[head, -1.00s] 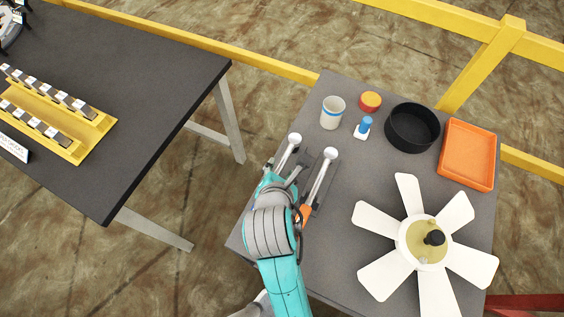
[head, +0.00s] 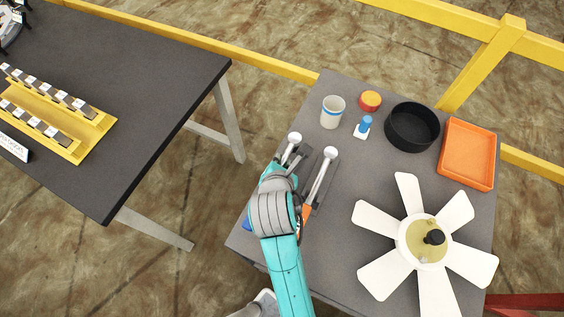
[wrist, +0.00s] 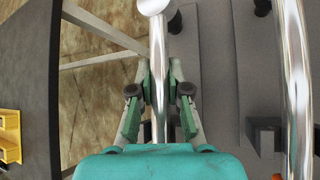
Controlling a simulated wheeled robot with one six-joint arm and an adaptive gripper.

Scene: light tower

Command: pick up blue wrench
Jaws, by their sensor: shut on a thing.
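The blue wrench shows as a silver shaft with a round pale head (head: 294,138) in the head view, lying on the grey table. A bit of its blue handle (head: 247,224) shows at the left of my arm. My gripper (wrist: 159,82) is shut on the wrench's shaft (wrist: 158,45), one finger on each side, just below the round head. My wrist hides most of the handle and the fingers in the head view. I cannot tell whether the wrench is clear of its holder.
A second wrench with an orange handle (head: 305,214) lies close to the right. A mug (head: 332,112), a black bowl (head: 412,127), an orange tray (head: 466,154) and a white fan (head: 409,246) share the table. A dark table (head: 150,80) stands left.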

